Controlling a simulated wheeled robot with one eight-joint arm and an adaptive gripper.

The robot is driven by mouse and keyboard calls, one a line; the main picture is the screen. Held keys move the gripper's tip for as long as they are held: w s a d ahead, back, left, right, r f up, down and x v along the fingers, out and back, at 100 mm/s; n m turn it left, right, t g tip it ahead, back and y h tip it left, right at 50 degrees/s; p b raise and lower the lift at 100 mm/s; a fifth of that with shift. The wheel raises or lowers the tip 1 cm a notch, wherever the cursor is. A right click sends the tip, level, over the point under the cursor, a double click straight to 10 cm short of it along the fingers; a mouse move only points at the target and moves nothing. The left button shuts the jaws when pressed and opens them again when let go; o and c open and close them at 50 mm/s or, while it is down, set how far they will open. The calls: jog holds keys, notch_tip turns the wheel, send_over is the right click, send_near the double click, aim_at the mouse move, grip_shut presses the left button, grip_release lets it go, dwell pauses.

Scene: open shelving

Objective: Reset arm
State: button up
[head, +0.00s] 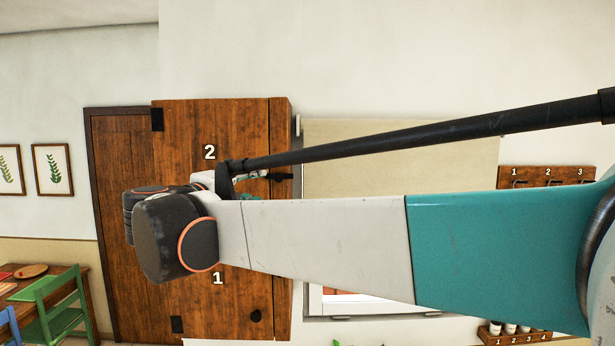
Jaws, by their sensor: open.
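My arm crosses the view from the right edge to the left, with a teal and pale grey link and a dark round elbow joint at its left end. Beyond it, the arm folds back behind this link. My gripper (282,177) shows only as a small dark piece just above the link, in front of the wooden cabinet's right edge. Most of it is hidden by the link and the black rod. It is open, and I see nothing held in it.
The tall wooden cabinet (215,125), with doors marked 2 and 1, stands behind the arm. A numbered hook rack (547,176) hangs at right, above a small numbered shelf (515,337). A table (72,284) with a green chair (57,307) stands lower left.

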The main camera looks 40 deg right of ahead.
jog(key=s+a+f+n+t+y+b, duration=0.2)
jog(key=a+f+n+y+b, duration=0.35)
jog(key=f+n+b, duration=0.35)
jog(key=s+a+f+n+t+y+b, duration=0.25)
jog(key=a+f+n+y+b, duration=0.3)
jog(key=f+n, duration=0.35)
jog(key=s+a+f+n+t+y+b, duration=0.25)
jog(key=a+f+n+y+b, duration=0.35)
jog(key=f, duration=0.5)
jog(key=s+d+f+n+g+b, duration=0.2)
jog(key=s+f, duration=0.4)
jog(key=f, duration=0.6)
jog(key=s+d+f+n+g+h+b, duration=0.1)
jog(key=s+f+b, duration=0.5)
jog(key=f, duration=0.7)
jog(key=s+d+f+n+g+h+b, duration=0.1)
jog(key=s+d+f+n+g+b, duration=0.3)
jog(key=f, duration=0.8)
jog(key=s+g+b, duration=0.1)
jog(key=s+g, duration=0.1)
jog(key=shift+s+d+f+g, duration=0.2)
jog(key=shift+s+d+g, duration=0.1)
jog(key=shift+d+g, duration=0.1)
